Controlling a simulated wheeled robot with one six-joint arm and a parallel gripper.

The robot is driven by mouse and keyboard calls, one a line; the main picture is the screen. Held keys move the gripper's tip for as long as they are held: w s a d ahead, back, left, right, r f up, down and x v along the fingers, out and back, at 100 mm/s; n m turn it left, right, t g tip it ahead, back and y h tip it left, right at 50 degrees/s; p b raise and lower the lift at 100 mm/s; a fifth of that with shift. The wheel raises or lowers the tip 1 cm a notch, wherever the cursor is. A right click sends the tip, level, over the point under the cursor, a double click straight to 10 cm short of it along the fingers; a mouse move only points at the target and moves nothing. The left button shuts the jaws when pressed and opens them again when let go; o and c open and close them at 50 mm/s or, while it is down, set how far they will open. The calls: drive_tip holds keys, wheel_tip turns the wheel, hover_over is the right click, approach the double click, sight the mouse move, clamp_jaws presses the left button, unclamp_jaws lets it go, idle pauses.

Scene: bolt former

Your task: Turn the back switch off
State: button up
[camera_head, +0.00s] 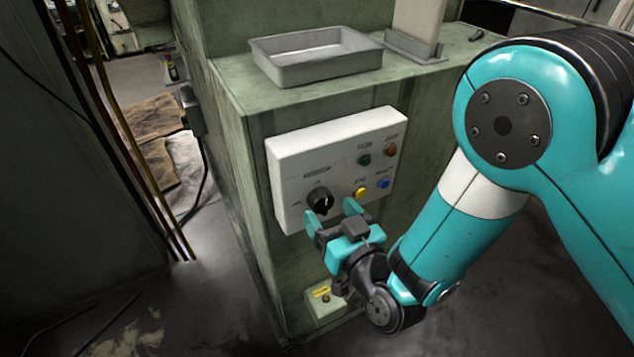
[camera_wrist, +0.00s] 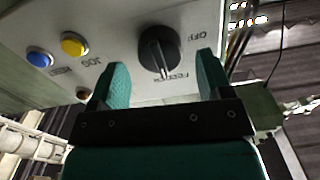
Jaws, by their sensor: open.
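A black rotary switch (camera_head: 320,201) sits at the lower left of the white control panel (camera_head: 330,150). It also shows in the wrist view (camera_wrist: 160,53), with upside-down lettering around it. My gripper (camera_head: 332,212) is open and empty, with teal fingers just in front of the panel's lower edge. In the wrist view the knob appears between the two fingertips; contact cannot be told. A grey box (camera_head: 192,110) with a cable is on the machine's left side face. I cannot tell which of these is the back switch.
The panel also has a yellow button (camera_head: 360,192), a blue button (camera_head: 383,184), a green lamp (camera_head: 364,160) and a red-orange lamp (camera_head: 390,150). A small yellow-labelled box (camera_head: 324,302) is low on the machine. A grey tray (camera_head: 315,56) stands on top. Cables hang at left.

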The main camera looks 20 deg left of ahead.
drive_tip(key=shift+w+a+r+p, duration=0.25)
drive_tip(key=shift+w+a+p, duration=0.4)
drive_tip(key=shift+p, duration=0.25)
drive_tip(key=shift+a+f+m+b, duration=0.1)
drive_tip(key=shift+f+m+b, duration=0.2)
drive_tip(key=shift+f+b, duration=0.4)
drive_tip(key=m+b, duration=0.3)
drive_tip(key=shift+r+m+b, duration=0.1)
drive_tip(key=shift+m+b, duration=0.2)
drive_tip(key=shift+m, duration=0.1)
drive_tip(key=m, duration=0.2)
drive_tip(key=m+b, duration=0.1)
drive_tip(key=m, duration=0.3)
drive_tip(key=shift+r+m, duration=0.3)
drive_tip(key=shift+r, duration=0.05)
